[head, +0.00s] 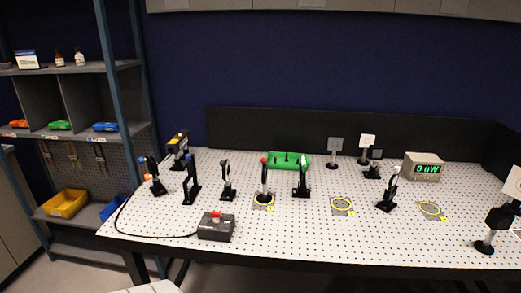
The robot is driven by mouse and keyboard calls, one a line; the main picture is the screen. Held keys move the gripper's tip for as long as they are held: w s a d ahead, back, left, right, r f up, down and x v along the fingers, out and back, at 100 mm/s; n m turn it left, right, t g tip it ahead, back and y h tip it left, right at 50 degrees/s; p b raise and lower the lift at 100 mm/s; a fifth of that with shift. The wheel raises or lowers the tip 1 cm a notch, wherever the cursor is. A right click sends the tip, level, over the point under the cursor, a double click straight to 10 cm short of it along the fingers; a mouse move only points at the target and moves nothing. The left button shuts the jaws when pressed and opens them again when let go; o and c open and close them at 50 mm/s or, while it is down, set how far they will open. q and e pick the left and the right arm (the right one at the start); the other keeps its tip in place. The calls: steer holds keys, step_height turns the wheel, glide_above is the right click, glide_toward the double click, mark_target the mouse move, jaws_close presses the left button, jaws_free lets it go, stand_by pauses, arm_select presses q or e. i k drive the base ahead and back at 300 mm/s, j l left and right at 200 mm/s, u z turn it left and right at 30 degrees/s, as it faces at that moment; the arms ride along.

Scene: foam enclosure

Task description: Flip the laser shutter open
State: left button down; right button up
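I cannot tell for certain which part is the laser shutter. A small black post-mounted device (154,177) with a blue part stands at the left end of the white perforated table (300,222), close to the black laser-like unit (179,150) with a yellow label. Whether it is open or shut is too small to tell. A dark control box (215,228) with a red button sits at the front left edge, and a black cable runs from it toward the table's left end. A meter (422,166) at the back right reads "0 uW" in green. Neither gripper is in view.
Several black post mounts (192,181) stand across the table, one with a red top (264,178). A green holder (289,160) lies at the back. Yellow rings (342,206) mark spots on the table. Shelves (75,136) with bins stand at left. The front middle is clear.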

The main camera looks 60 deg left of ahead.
mark_target(190, 167)
steer(key=u, duration=2.3)
steer(key=i+j+u, duration=0.35)
steer(key=i+j, duration=0.5)
steer(key=i, duration=0.05)
